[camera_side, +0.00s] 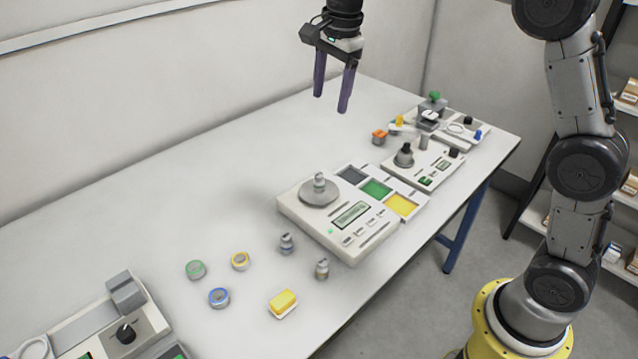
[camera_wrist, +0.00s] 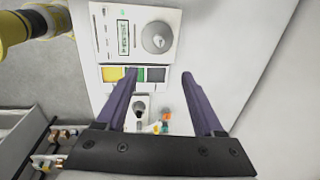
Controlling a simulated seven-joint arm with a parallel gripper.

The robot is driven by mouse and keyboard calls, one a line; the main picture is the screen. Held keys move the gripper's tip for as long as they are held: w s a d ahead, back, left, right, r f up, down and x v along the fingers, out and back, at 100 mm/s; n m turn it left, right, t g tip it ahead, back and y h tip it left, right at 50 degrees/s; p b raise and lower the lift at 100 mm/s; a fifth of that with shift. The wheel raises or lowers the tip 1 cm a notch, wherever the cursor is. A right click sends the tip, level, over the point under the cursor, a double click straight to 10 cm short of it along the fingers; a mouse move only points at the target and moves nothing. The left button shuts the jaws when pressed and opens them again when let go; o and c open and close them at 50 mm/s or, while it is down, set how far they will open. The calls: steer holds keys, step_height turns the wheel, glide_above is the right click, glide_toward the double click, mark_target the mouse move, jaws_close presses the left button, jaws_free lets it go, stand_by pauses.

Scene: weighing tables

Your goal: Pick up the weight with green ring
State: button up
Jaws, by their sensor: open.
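A short round piece with a green ring (camera_side: 195,269) lies on the white table at the front left in the side view. A blue-ringed piece (camera_side: 218,298) and a yellow-ringed piece (camera_side: 240,260) lie close to it. Small grey metal weights (camera_side: 286,243) (camera_side: 322,268) stand to the right; any ring colour on them is too small to tell. My gripper (camera_side: 330,103) is open and empty, high above the back of the table, far from the green-ringed piece. In the wrist view my gripper (camera_wrist: 159,75) shows two spread purple fingers; the green-ringed piece is not seen there.
A scale (camera_side: 352,213) with a grey weight (camera_side: 319,182) on its pan stands mid-table, beside a tray with grey, green and yellow squares (camera_side: 400,206). More devices stand at the far right and front left. A yellow block (camera_side: 283,302) lies near the front. The left-back table is clear.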

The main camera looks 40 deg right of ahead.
steer(key=g, duration=0.1)
glide_above(319, 174)
step_height(319, 174, down, 8)
steer(key=shift+g, duration=0.4)
steer(key=f, duration=0.9)
steer(key=shift+w+a, duration=0.15)
steer(key=shift+a, duration=0.15)
steer(key=shift+s+d+f, duration=0.1)
steer(key=shift+f, duration=1.45)
steer(key=shift+s+d+f, duration=0.1)
steer(key=shift+f, duration=1.45)
jaws_close()
